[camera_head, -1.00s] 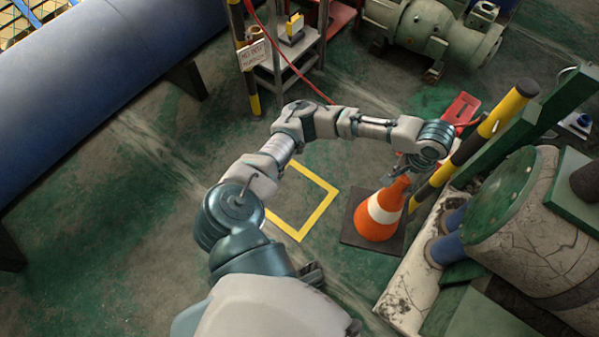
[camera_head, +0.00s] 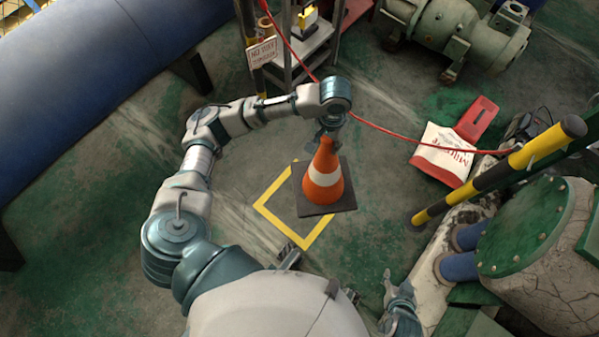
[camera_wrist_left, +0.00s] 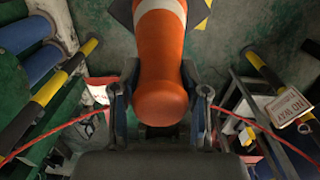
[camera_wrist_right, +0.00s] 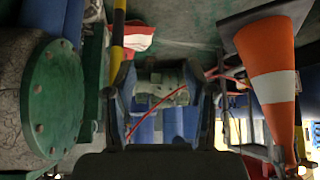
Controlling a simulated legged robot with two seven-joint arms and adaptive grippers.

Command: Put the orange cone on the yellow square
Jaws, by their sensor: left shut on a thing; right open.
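The orange cone (camera_head: 322,186) has a white band and a black square base. My left gripper (camera_head: 330,134) is shut on its narrow top, and the left wrist view shows the fingers (camera_wrist_left: 160,78) on either side of the orange tip. The yellow square (camera_head: 266,210) is an outline on the floor. The cone's base covers its right part in the head view; most of the outline shows to the left. The cone seems held off the floor, but the gap is hard to judge. My right gripper (camera_wrist_right: 160,82) is open and empty, low in the head view (camera_head: 400,300).
A striped yellow-black post (camera_head: 500,172) and green-flanged machinery (camera_head: 522,225) stand at the right. A metal rack (camera_head: 305,45) stands behind. Floor around the square is clear.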

